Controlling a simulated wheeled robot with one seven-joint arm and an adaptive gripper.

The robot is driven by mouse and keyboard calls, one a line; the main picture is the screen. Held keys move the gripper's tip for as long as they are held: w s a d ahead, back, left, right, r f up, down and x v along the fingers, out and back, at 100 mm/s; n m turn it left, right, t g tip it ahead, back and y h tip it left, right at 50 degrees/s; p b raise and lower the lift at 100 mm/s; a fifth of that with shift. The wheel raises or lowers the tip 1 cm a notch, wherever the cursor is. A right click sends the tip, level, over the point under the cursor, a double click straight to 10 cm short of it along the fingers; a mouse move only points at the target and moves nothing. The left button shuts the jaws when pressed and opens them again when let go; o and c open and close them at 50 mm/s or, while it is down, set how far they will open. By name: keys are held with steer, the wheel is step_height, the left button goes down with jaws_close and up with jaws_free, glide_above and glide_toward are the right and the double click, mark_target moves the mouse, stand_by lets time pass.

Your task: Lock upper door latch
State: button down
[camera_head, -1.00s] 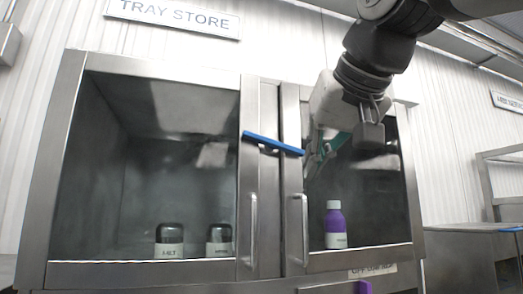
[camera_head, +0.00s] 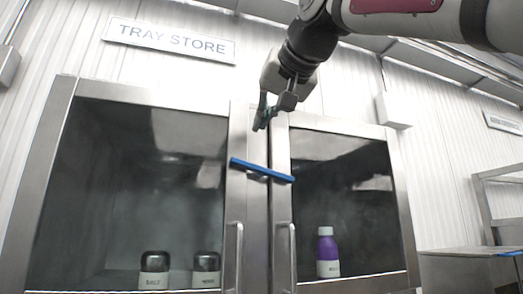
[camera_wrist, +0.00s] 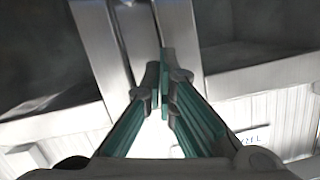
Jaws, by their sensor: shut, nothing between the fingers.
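The upper door latch (camera_head: 262,171) is a blue bar on the cabinet's middle posts. It lies nearly level, its right end slightly lower, and spans the gap between the two door frames. My gripper (camera_head: 261,124) is a short way above the latch in the head view, fingers pointing down, apart from it. Its green-lined fingers are shut and empty in the wrist view (camera_wrist: 161,75). The latch cannot be made out in the wrist view. The left door (camera_head: 237,150) and right door (camera_head: 281,205) both look closed.
Vertical handles stand below the latch, one on the left (camera_head: 233,258) and one on the right (camera_head: 291,258). Dark-capped jars (camera_head: 154,270) and a purple bottle (camera_head: 327,255) are behind the glass. A TRAY STORE sign (camera_head: 170,40) hangs above. A steel bench (camera_head: 470,268) stands right.

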mark_target(262, 171)
steer(key=shift+w+a+f, duration=0.35)
steer(key=shift+w+f, duration=0.1)
steer(key=shift+f, duration=0.3)
steer(key=shift+w+a+f, duration=0.3)
steer(key=shift+w+f, duration=0.1)
steer(key=shift+f, duration=0.4)
steer(key=shift+w+a+f, duration=0.35)
steer(key=shift+w+f, duration=0.1)
steer(key=shift+f, duration=0.3)
steer(key=shift+a+f+n, duration=0.1)
steer(key=shift+f+n, duration=0.3)
steer(key=shift+f, duration=0.05)
steer(key=shift+s+a+f+n+h, duration=0.2)
steer(key=shift+a+f+n+h, duration=0.25)
steer(key=shift+n, duration=0.35)
steer(key=shift+f, duration=0.15)
